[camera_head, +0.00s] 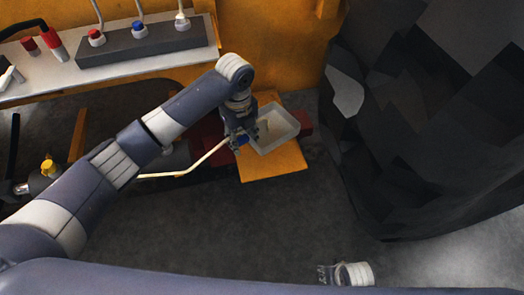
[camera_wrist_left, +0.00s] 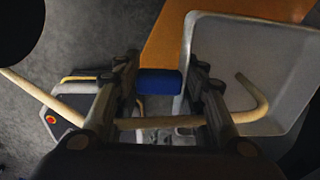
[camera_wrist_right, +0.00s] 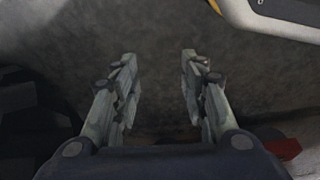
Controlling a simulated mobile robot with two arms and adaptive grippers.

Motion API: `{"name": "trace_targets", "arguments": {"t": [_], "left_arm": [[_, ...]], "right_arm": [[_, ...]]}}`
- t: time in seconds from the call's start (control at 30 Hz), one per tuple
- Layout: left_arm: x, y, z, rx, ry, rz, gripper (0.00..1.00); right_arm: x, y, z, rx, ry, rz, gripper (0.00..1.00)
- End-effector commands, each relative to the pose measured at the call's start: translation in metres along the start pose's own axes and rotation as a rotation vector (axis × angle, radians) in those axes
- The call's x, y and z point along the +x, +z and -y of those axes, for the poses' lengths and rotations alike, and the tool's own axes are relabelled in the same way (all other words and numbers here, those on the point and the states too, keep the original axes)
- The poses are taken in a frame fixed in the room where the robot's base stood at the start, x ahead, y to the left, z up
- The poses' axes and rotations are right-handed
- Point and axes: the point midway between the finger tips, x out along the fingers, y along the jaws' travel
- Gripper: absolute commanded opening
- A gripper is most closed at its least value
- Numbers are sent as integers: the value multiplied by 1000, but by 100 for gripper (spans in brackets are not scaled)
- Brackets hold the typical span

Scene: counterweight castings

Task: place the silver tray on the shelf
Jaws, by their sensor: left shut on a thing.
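A light grey open tray (camera_head: 286,136), likely the silver tray, rests on or just above an orange board (camera_head: 274,168). It also shows at the right of the left wrist view (camera_wrist_left: 258,28). My left gripper (camera_head: 242,138) is at the tray's left side, shut on a blue piece (camera_wrist_left: 160,82) beside the tray wall. I cannot tell whether this piece is joined to the tray. A cream bent rod (camera_wrist_left: 158,122) crosses the fingers, its hooked end over the tray. My right gripper (camera_head: 326,273) is low in the head view; its fingers (camera_wrist_right: 160,90) are apart and empty.
An orange structure (camera_head: 275,45) stands behind. A large dark faceted mass (camera_head: 430,130) fills the right. The grey floor between is clear.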

Motion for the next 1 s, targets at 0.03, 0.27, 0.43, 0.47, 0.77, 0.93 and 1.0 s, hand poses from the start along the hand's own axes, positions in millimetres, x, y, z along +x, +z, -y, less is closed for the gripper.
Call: {"name": "trace_targets", "arguments": {"t": [0.03, 0.27, 0.43, 0.47, 0.77, 0.93, 1.0], "left_arm": [[12, -1, -1, 5, 5, -3, 0], [49, -1, -1, 6, 3, -1, 0], [63, -1, -1, 4, 3, -2, 0], [67, -1, -1, 4, 3, -2, 0], [95, -1, -1, 5, 2, 0, 0], [95, -1, -2, 5, 3, 0, 0], [96, -1, -2, 5, 4, -1, 51]], "right_arm": [[-3, -4, 0, 1, 1, -7, 40], [-28, -18, -2, 3, 3, -20, 40], [-39, -24, -3, 5, 4, -27, 40], [-42, -25, -3, 5, 4, -30, 40], [-68, -34, -4, 7, 7, -41, 40], [-69, -34, -4, 7, 7, -40, 40], [-68, -34, -4, 7, 7, -41, 40]]}}
